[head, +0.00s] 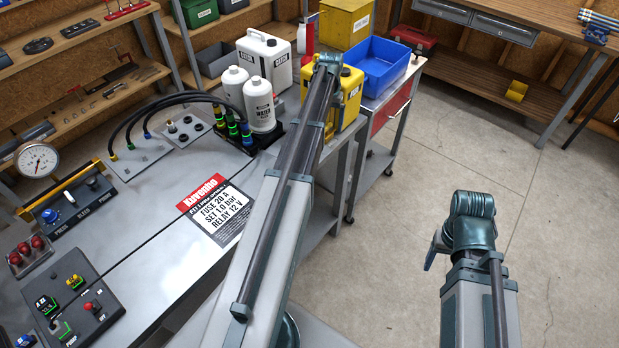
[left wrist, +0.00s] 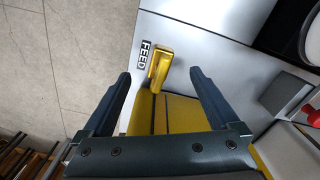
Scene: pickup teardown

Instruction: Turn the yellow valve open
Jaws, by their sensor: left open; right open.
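The yellow valve handle (left wrist: 160,66) shows in the left wrist view as a short bar beside a FEED label (left wrist: 144,54). My open left gripper (left wrist: 160,76) has one finger on each side of the handle, with a gap on both sides. In the head view my left arm reaches across the bench to a yellow canister (head: 350,100). The left fingers are hard to make out there, and I cannot tell the valve handle apart. My right gripper (head: 432,250) is over the floor at the right, away from the bench, mostly hidden by its own wrist.
White bottles (head: 259,104) and a white canister (head: 264,58) stand left of my left arm. A blue bin (head: 378,68) is behind the yellow canister. A panel with hoses (head: 137,152) and a printed card (head: 216,209) are on the bench. The floor at right is clear.

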